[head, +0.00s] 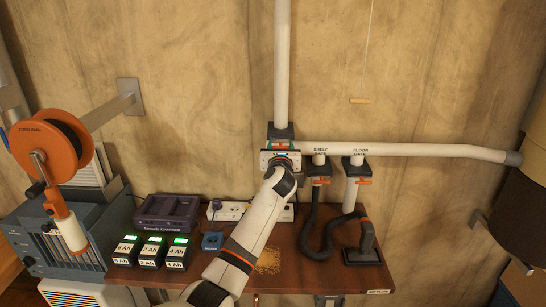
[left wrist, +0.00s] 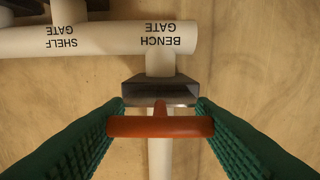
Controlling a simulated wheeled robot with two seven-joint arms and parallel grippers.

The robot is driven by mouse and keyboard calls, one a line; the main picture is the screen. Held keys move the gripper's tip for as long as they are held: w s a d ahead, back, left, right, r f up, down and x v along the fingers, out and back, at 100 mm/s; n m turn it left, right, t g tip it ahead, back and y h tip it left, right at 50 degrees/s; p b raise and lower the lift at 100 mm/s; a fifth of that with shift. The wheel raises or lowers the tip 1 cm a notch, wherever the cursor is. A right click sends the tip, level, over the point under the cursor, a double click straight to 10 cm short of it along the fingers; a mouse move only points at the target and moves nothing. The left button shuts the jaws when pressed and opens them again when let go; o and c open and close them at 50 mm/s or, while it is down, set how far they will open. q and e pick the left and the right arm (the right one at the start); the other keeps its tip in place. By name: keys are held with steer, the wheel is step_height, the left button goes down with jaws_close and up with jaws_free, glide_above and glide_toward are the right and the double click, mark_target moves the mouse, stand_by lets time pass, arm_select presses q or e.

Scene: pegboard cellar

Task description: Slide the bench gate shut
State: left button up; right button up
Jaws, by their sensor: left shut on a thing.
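The bench gate is a dark housing (left wrist: 160,93) on a white pipe in the left wrist view, under the upside-down label BENCH GATE. Its orange T-shaped handle (left wrist: 160,127) stands out from the housing on a short stem. My left gripper (left wrist: 160,128) is shut on this handle, with a green ribbed finger at each end of it. In the head view my left gripper (head: 281,160) is in front of the bench gate (head: 283,132) and hides the handle and much of the housing. My right gripper is not in view.
To the right are the shelf gate (head: 319,169) and floor gate (head: 354,161), each with an orange handle. A black hose (head: 311,225) hangs there. Below, the bench (head: 310,275) holds green-lit battery packs (head: 151,251), a charger (head: 167,212) and a power strip (head: 232,210).

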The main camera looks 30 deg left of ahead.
arm_select(q)
steer(key=shift+w+a+r, duration=0.1)
steer(key=shift+w+a, duration=0.35)
steer(key=shift+a, duration=0.05)
steer(key=shift+w+a, duration=0.15)
steer(key=shift+w, duration=0.5)
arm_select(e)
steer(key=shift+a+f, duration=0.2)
arm_select(q)
steer(key=o, duration=1.4)
steer(key=shift+s+a+r, duration=0.15)
steer(key=shift+s+a, duration=0.05)
steer(key=shift+w+d, duration=0.1)
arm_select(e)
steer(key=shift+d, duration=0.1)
